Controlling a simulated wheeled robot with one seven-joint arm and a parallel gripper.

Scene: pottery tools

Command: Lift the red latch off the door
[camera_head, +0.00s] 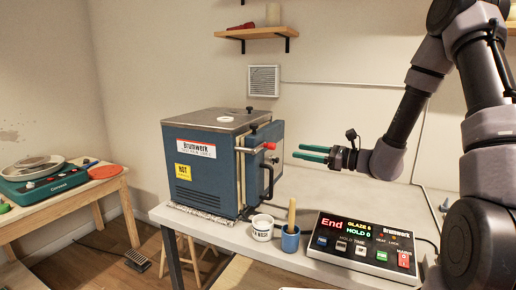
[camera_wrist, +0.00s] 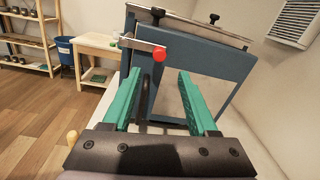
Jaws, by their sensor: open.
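The red latch knob (camera_head: 270,146) sits at the end of a pale metal lever on the door (camera_head: 262,165) of the blue kiln (camera_head: 205,160). In the wrist view the red knob (camera_wrist: 159,54) shows ahead, between and beyond my fingertips, with its lever lying across the door edge. My gripper (camera_head: 313,153) has green fingers, is open and empty, and is to the right of the latch, apart from it. In the wrist view my gripper (camera_wrist: 156,80) has its fingers spread wide. A dark door handle (camera_head: 268,181) stands below the latch.
A white cup (camera_head: 262,228), a blue cup (camera_head: 290,240) with a wooden tool and a control box (camera_head: 362,244) reading "End" stand on the worktable (camera_head: 190,217). A wooden table (camera_head: 60,205) with a green wheel is at left. A wall shelf (camera_head: 256,33) hangs above.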

